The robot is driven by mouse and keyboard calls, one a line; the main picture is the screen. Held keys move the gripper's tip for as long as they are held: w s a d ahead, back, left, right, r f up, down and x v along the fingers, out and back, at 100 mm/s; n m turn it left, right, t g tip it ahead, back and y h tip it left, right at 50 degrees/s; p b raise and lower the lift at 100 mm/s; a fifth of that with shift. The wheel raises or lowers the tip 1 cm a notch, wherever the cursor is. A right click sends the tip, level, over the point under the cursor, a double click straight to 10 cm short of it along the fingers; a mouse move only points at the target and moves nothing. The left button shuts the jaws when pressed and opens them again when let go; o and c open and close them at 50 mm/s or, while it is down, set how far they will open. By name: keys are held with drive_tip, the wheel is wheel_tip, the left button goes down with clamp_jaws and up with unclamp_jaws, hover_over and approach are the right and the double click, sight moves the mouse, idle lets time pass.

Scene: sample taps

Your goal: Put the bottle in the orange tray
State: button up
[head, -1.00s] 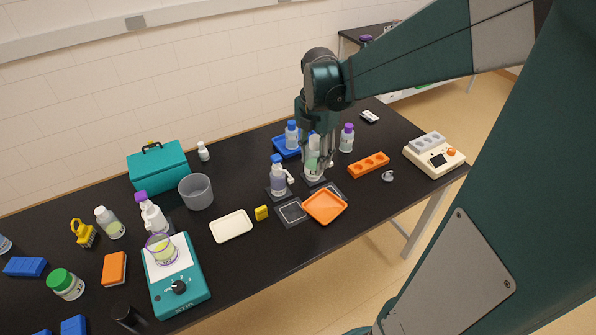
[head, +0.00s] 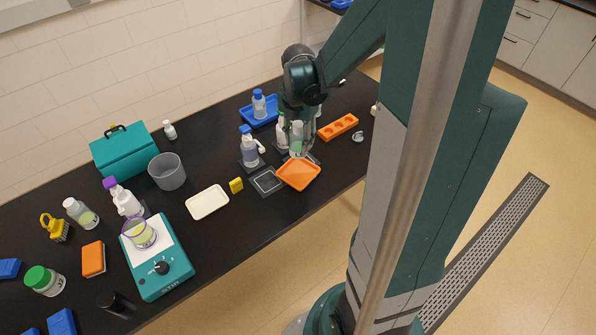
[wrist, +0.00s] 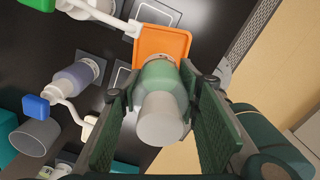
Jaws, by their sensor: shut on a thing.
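My gripper (head: 300,128) is shut on a clear bottle (head: 297,142) with a pale grey-white top and greenish lower part. In the wrist view the bottle (wrist: 160,105) sits between the two green finger pads, its top towards the camera. The orange tray (head: 298,176) lies on the black table. In the head view the bottle shows just behind the tray's back edge, partly hidden by the fingers. In the wrist view the tray (wrist: 178,40) shows beyond the bottle and is partly covered by it. I cannot tell the bottle's height above the table.
A blue-capped tap bottle (head: 249,150) stands left of my gripper, and another tap bottle (head: 281,130) stands close behind it. A white tray (head: 207,202) and yellow block (head: 236,185) lie left of the orange tray. An orange rack (head: 338,127) is to the right.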

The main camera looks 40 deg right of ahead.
drive_tip(key=shift+f, duration=0.75)
hover_over(298, 174)
drive_tip(key=shift+f, duration=2.9)
drive_tip(key=shift+f+b, duration=0.35)
drive_tip(key=shift+f, duration=1.7)
drive_tip(key=shift+f, duration=0.2)
drive_tip(key=o, duration=0.9)
drive_tip(key=shift+r, duration=0.25)
